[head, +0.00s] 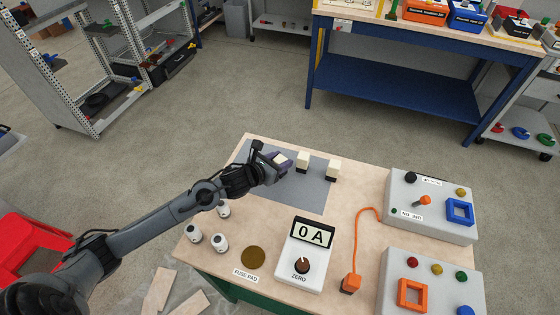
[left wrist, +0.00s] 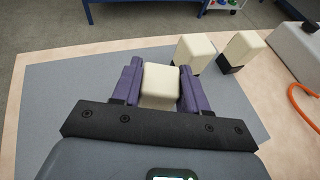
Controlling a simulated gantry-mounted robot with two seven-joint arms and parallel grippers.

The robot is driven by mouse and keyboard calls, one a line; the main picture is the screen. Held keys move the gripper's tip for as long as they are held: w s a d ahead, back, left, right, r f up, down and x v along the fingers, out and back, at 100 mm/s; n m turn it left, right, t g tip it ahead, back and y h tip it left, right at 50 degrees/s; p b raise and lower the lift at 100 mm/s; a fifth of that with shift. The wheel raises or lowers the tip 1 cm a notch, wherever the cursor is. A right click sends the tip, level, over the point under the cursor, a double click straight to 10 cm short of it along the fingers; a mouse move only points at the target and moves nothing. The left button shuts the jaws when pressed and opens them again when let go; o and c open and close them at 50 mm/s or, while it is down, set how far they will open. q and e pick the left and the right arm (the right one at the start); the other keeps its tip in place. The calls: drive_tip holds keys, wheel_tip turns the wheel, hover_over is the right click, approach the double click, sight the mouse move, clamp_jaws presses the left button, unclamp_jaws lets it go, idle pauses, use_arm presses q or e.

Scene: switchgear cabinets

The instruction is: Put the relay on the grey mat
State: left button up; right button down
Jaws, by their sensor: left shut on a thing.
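My left gripper (head: 277,166) is shut on a cream relay block (head: 282,158). In the left wrist view the purple fingers (left wrist: 160,90) clasp the block's two sides, and its cream top (left wrist: 160,82) shows between them. It is over the grey mat (head: 300,192), whose bare surface also shows in the left wrist view (left wrist: 50,105). The block's underside is hidden, so I cannot tell whether it touches the mat. Two similar cream blocks with dark bases stand upright to its right: one (head: 303,160) at the mat's right side, another (head: 333,169) just right of it. My right gripper is out of view.
In front of the mat stand several white cylinders (head: 219,243), a round brass pad (head: 253,257) and a meter reading 0 A (head: 306,255). An orange cable with plug (head: 350,283) and two grey control boxes (head: 432,205) are at right. The mat's front part is clear.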

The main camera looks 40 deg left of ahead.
use_arm(q)
drive_tip(key=shift+a, duration=0.1)
drive_tip(key=shift+f, duration=0.15)
drive_tip(key=o, duration=1.1)
drive_tip(key=shift+r, duration=0.3)
drive_tip(key=p+v, duration=0.1)
drive_tip(key=v, duration=1)
drive_tip(key=shift+s, duration=0.45)
